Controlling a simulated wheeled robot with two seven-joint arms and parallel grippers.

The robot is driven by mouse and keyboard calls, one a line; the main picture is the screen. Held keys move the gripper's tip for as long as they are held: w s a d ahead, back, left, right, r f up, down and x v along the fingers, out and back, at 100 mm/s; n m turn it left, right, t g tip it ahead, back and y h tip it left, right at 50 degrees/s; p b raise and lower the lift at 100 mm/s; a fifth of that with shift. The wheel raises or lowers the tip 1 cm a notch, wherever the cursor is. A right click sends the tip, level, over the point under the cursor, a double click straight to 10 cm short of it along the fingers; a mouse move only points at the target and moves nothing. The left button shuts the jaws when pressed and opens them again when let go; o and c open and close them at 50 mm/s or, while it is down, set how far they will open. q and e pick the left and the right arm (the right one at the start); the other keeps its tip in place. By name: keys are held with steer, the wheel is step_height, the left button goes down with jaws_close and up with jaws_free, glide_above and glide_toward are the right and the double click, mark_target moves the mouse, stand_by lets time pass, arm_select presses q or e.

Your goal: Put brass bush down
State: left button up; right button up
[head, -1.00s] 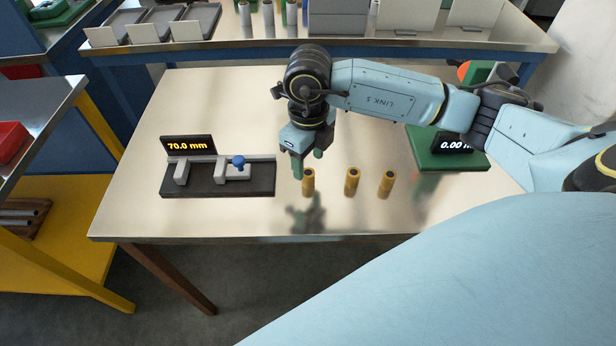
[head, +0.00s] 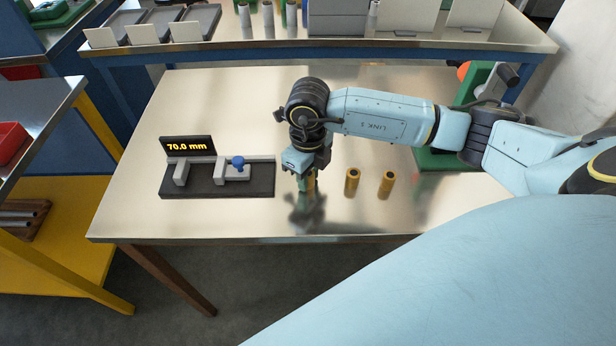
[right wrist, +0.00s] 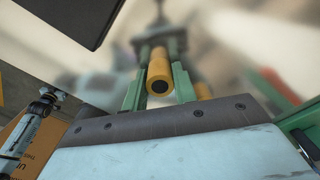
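Three brass bushes stand upright in a row near the front of the table. My right gripper (head: 307,186) is down at the leftmost brass bush (head: 311,181), with its green fingers around it. In the right wrist view this bush (right wrist: 159,72) stands between the two fingers, its dark bore facing the camera. Whether the fingers press on it or leave a small gap, I cannot tell. The middle bush (head: 352,181) and the right bush (head: 387,183) stand free to the right. My left gripper is not in view.
A dark gauge fixture (head: 245,187) with a blue knob and a display reading 70.0 mm stands to the left. A green device (head: 440,161) is partly hidden behind my right arm. The table (head: 130,205) is bare at front left. A bench with trays (head: 210,45) runs behind.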

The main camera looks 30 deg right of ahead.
jaws_close()
